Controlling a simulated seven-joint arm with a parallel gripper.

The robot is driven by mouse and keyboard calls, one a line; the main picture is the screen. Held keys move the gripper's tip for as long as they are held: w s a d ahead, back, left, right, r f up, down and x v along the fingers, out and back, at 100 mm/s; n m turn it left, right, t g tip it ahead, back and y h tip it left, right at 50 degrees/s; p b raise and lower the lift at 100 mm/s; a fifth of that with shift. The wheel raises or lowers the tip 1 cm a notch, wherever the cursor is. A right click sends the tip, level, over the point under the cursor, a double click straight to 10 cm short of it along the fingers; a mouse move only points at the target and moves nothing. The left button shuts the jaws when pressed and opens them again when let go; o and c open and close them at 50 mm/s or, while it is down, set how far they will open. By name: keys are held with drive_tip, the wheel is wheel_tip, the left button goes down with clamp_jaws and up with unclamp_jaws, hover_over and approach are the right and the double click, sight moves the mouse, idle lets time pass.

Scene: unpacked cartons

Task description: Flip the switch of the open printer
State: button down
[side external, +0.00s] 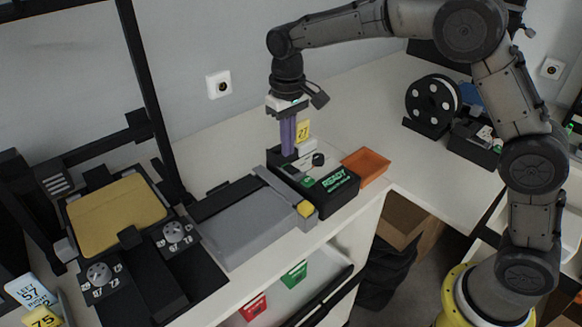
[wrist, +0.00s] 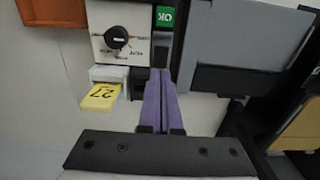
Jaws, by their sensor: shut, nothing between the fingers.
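An open-frame printer (side external: 75,165) with a gold bed (side external: 115,213) and two dial knobs stands at the left in the side view. My gripper (side external: 288,153) has purple fingers pointing down, shut and empty, at the back of a black box (side external: 345,194) marked READY, well right of the printer. In the wrist view the purple fingertips (wrist: 162,72) are beside a white panel with a black knob (wrist: 116,37) and a white block with a yellow tag (wrist: 101,96). I cannot make out a switch for certain, nor whether the fingertips touch anything.
An orange tray (side external: 366,165) is right of the box. A black spool holder (side external: 432,105) stands farther back. The counter behind the grey unit is clear.

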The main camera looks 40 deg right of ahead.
drive_tip(key=shift+r, duration=1.75)
drive_tip(key=shift+d, duration=0.1)
wheel_tip(320, 180, up, 4)
drive_tip(key=t, duration=0.1)
hover_over(289, 166)
drive_tip(key=s+d+r+t, duration=0.1)
drive_tip(key=s+d+r, duration=0.15)
drive_tip(key=s, duration=0.25)
drive_tip(key=s+d+r+m+t, duration=0.1)
drive_tip(key=s+d+r, duration=0.1)
drive_tip(key=s+r, duration=0.25)
drive_tip(key=s+d+r+t, duration=0.1)
drive_tip(key=s+d+r, duration=0.1)
drive_tip(key=s, duration=0.3)
drive_tip(key=s+d+f, duration=0.1)
drive_tip(key=s+f, duration=0.4)
drive_tip(key=s, duration=0.3)
drive_tip(key=s+d+f+n+t, duration=0.1)
drive_tip(key=s+f, duration=0.4)
drive_tip(key=s, duration=0.3)
drive_tip(key=shift+s+t, duration=0.25)
drive_tip(key=shift+t, duration=0.05)
drive_tip(key=shift+r, duration=0.1)
